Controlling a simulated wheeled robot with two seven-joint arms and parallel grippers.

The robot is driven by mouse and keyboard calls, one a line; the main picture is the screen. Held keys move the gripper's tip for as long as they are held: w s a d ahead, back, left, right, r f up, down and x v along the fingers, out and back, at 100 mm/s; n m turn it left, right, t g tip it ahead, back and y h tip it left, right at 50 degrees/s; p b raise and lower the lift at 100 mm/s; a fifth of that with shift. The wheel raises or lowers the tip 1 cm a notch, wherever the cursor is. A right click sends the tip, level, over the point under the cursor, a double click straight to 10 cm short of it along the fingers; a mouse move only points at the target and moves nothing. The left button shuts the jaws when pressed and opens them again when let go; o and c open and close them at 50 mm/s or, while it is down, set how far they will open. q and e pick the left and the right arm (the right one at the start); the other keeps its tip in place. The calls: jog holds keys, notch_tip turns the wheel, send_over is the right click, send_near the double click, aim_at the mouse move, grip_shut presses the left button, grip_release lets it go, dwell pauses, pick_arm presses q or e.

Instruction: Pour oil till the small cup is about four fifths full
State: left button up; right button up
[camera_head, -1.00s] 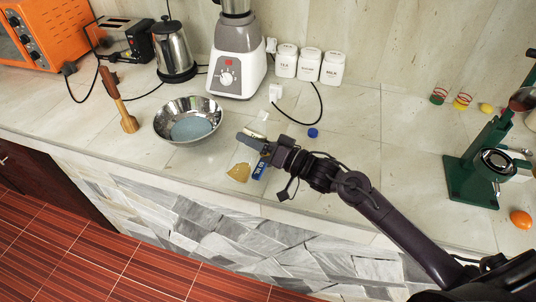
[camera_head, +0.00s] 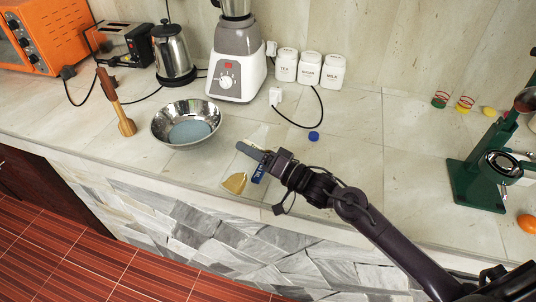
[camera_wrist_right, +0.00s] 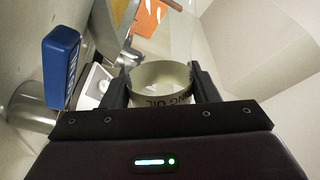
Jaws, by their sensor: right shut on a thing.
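My right gripper (camera_head: 257,158) is shut on a round, pale container (camera_wrist_right: 160,97) near the counter's front edge. Its label ends in "OIL", and its round rim faces the wrist camera. A blue block (camera_head: 260,169) with white lettering is close beside the gripper; it also shows at the left of the wrist view (camera_wrist_right: 62,65). A yellow, oil-coloured shape (camera_head: 234,183) shows just left of the blue block. I cannot tell whether it lies in the container or in a cup. The small cup cannot be made out for certain. My left gripper is out of view.
A metal bowl (camera_head: 160,125) is left of the gripper, with a wooden-ended tool (camera_head: 124,125) beyond. A blender (camera_head: 236,70), white jars (camera_head: 310,68) and a blue cap (camera_head: 313,136) are behind. A green machine (camera_head: 475,185) is at right. Counter between is clear.

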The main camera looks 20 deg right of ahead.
jog(key=shift+s+a+r+m+t, duration=0.1)
jog(key=shift+a+r+m+t, duration=0.05)
jog(key=shift+m, duration=0.75)
jog(key=shift+s+a+r+m+t, duration=0.1)
jog(key=shift+m+t, duration=0.05)
jog(key=shift+m, duration=0.75)
dwell(2.6)
jog(key=shift+r+m+h+p, duration=0.2)
jog(key=shift+m+h+p, duration=0.3)
jog(key=shift+m+p, duration=0.7)
dwell(1.3)
jog(key=shift+f+t+p, duration=0.1)
jog(key=shift+t+p, duration=0.2)
jog(key=shift+p, duration=0.35)
dwell(0.5)
